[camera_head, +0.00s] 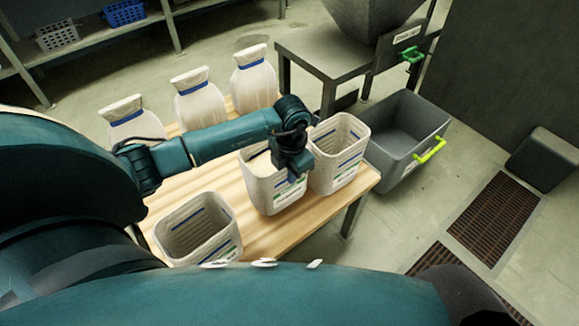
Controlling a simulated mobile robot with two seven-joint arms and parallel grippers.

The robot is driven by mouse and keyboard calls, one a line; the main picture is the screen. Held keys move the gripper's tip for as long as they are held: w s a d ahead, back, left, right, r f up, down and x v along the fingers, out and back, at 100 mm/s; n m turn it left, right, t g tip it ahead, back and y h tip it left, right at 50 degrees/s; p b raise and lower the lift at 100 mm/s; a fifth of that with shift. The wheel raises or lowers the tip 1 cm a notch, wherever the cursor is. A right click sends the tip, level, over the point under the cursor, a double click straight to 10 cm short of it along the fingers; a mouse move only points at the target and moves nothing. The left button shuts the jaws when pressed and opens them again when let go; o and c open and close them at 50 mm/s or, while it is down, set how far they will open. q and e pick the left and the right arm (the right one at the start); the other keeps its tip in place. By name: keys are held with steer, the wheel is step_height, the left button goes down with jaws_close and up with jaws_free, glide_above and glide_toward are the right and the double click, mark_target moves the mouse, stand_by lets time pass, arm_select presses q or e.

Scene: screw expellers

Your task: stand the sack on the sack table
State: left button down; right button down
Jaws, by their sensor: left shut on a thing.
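The wooden sack table (290,236) carries two rows of white sacks. In the front row, an open sack (266,190) with pale contents stands upright between two other open sacks. My left gripper (294,172) reaches over from the left and is shut on this middle sack at its right rim. The arm hides part of the sack's mouth. I cannot tell whether its base touches the table. The left open sack (196,232) looks empty; the right open sack (338,155) stands close beside the gripper. My right gripper is out of view.
Several tied sacks with blue bands, such as this one (198,103), stand along the table's back. A grey bin (397,140) with a yellow-green handle is right of the table. A metal hopper stand (325,55) is behind. Floor grates (495,215) lie at right.

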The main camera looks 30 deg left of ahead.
arm_select(q)
step_height(320, 180, down, 2)
steer(key=shift+f, duration=0.15)
steer(key=shift+w+f, duration=0.1)
steer(key=shift+f, duration=0.1)
steer(key=shift+f+b, duration=0.15)
steer(key=shift+b, duration=0.2)
steer(key=c, duration=1.6)
jaws_free()
steer(key=shift+f, duration=0.1)
